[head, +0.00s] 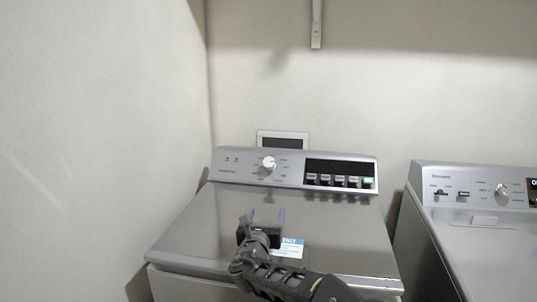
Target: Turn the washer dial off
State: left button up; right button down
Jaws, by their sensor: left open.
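The washer (230,225) is a grey top-loading machine with a closed lid, in the middle of the head view. Its round white dial (268,162) sits on the sloped control panel at the back, left of the dark display. The small marks around the dial are too fine to read. My left gripper (266,214) is over the washer lid, in front of and below the dial in the picture. Its two purplish fingers point toward the panel, apart, with nothing between them. It is not touching the dial. My right gripper is not in view.
A row of buttons (340,181), one lit green, lies right of the dial. A blue and white label (291,248) is on the lid. A second machine (470,230) with its own knob (502,189) stands at right. A wall bracket (316,25) hangs above.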

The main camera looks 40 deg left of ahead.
aim_at(270, 163)
jog(key=i+j, duration=0.7)
jog(key=j, duration=0.2)
